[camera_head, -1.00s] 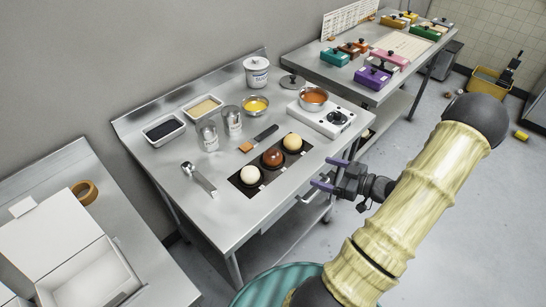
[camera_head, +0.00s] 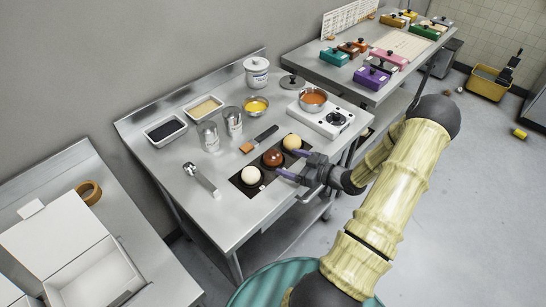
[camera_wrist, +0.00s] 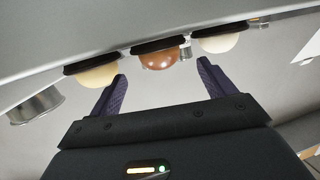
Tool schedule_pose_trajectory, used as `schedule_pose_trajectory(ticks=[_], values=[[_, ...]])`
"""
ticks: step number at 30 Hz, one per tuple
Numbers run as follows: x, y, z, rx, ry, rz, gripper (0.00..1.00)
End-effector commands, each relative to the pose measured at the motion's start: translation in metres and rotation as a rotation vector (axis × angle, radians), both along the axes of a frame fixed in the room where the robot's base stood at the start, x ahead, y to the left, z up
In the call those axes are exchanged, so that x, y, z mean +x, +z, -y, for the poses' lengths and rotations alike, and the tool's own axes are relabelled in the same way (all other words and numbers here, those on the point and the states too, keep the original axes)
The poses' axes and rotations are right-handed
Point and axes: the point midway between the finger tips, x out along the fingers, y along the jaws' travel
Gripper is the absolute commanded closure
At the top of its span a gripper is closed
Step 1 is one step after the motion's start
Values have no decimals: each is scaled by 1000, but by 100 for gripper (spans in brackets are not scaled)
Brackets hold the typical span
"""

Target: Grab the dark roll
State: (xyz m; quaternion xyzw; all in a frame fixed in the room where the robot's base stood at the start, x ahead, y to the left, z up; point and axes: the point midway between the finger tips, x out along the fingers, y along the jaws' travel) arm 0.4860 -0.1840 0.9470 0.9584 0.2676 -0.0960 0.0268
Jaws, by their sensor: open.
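The dark roll (camera_head: 272,157) is a glossy brown ball in the middle of a black strip (camera_head: 237,181) on the steel table, between two pale rolls. My gripper (camera_head: 287,163) is open, its purple fingers pointing at the strip from the table's front edge side. In the wrist view the dark roll (camera_wrist: 160,57) lies ahead, between the lines of the two open fingers (camera_wrist: 162,80) and a little beyond their tips. No contact is visible.
One pale roll (camera_head: 250,175) sits on the near left and a yellowish roll (camera_head: 292,142) on the far right of the strip. A brush (camera_head: 260,138) lies behind it, a scoop (camera_head: 202,180) to the left.

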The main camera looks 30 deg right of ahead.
Motion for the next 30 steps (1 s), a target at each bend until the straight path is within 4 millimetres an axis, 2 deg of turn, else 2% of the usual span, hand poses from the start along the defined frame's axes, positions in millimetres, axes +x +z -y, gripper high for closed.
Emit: schedule_pose_trajectory(ticks=[5, 15, 30], values=[[4, 1, -3, 1, 2, 1, 18], [42, -7, -25, 2, 1, 0, 18], [44, -9, -26, 0, 0, 0, 18]])
